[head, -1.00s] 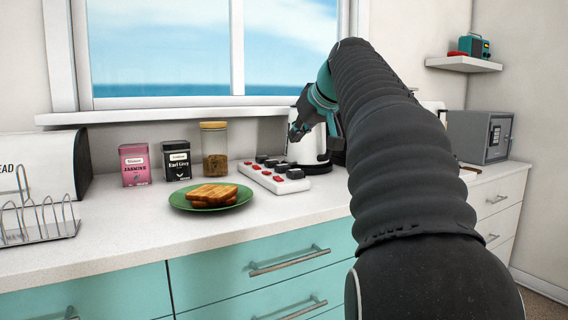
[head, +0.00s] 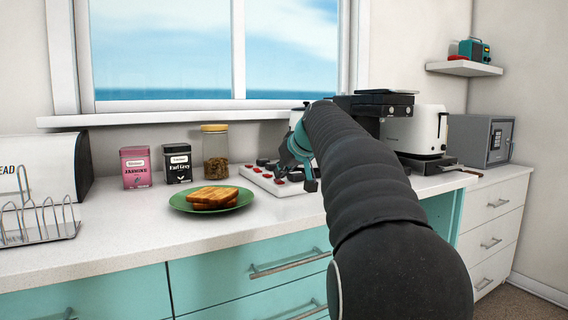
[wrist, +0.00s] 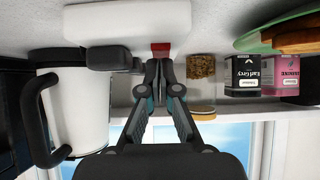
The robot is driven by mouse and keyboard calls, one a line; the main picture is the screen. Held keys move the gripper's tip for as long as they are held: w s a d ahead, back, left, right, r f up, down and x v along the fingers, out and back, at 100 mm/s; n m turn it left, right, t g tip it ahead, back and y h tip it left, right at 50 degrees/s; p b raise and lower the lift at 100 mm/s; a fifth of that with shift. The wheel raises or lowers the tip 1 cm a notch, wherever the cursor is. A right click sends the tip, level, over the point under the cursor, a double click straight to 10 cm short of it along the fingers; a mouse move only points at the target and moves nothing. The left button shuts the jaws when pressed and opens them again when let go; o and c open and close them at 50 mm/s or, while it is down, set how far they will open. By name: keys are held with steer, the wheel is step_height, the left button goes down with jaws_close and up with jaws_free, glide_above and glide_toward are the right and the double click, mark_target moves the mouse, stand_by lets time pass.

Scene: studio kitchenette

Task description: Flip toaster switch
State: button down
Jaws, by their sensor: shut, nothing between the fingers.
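A white power strip (head: 262,180) with several red switches and black plugs lies on the counter beside the plate of toast. My gripper (head: 309,184) is low over its right part, with its fingers shut and empty. In the wrist view, which is upside down, the fingertips (wrist: 160,64) are at a red switch (wrist: 160,49) on the edge of the strip (wrist: 130,22). I cannot tell whether they touch it. A black plug (wrist: 108,56) sits beside that switch. The white toaster (head: 418,130) stands at the right, partly behind my arm. Which switch belongs to it cannot be seen.
A white kettle (wrist: 85,105) with a black handle stands close to my gripper. A green plate (head: 240,200) with toast, a glass jar (head: 215,160), a black tin (head: 177,166) and a pink tin (head: 135,168) are to the left. The front counter strip is clear.

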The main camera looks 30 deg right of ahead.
steer(key=shift+f, duration=0.1)
steer(key=shift+w+f, duration=0.1)
steer(key=shift+f, duration=0.2)
steer(key=shift+w, duration=0.1)
stand_by(0.3)
steer(key=shift+w+r+p, duration=0.25)
steer(key=shift+w+p, duration=0.35)
steer(key=shift+w, duration=0.05)
